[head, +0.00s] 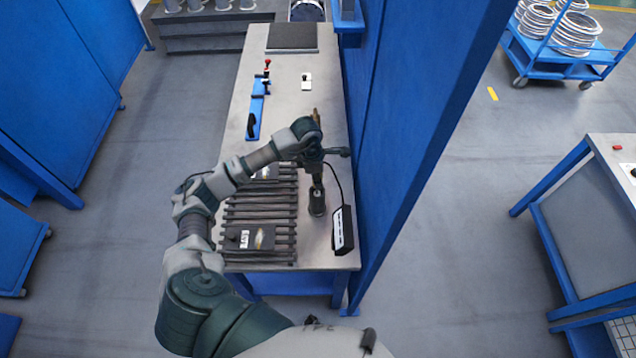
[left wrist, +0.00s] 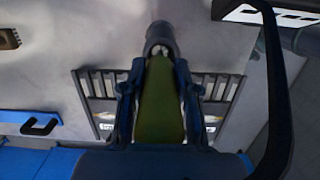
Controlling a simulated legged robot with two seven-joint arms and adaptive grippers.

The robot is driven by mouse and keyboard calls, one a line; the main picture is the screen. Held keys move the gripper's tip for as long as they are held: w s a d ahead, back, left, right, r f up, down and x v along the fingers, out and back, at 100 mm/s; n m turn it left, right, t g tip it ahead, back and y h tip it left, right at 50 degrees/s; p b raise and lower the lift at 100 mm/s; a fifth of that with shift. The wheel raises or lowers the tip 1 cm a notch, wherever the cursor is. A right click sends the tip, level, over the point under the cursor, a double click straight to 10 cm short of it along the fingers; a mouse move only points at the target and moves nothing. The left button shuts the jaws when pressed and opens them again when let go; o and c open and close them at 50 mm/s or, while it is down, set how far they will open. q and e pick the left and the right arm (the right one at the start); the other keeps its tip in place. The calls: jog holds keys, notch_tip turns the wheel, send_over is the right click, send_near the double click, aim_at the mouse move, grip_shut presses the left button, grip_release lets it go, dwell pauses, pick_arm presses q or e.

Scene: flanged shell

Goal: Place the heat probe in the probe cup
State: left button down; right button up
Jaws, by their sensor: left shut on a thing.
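My left gripper (head: 317,180) points down over the right side of the bench. It is shut on the green handle of the heat probe (left wrist: 160,105), which lies between the two fingers in the left wrist view. The probe cup (head: 317,203) is a dark upright cylinder on the bench just below the gripper. It also shows in the left wrist view (left wrist: 160,36), at the far end of the probe. The probe's tip meets the cup's mouth in the picture; I cannot tell whether it is inside. My right gripper is not in view.
A black-and-white meter box (head: 343,230) stands at the bench's right edge, with a black cable looping up towards my gripper. A dark roller rack (head: 262,212) is left of the cup. A blue tool holder (head: 256,112) lies farther back. A blue panel (head: 405,110) borders the right.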

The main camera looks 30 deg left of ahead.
pick_arm(q)
notch_tip(320, 180, down, 3)
jog(key=shift+f, duration=0.1)
jog(key=c, duration=0.9)
grip_release()
jog(key=shift+o, duration=0.2)
notch_tip(320, 180, up, 12)
jog(key=s+a+b, duration=0.1)
jog(key=shift+a+b, duration=0.25)
jog(key=shift+b, duration=0.1)
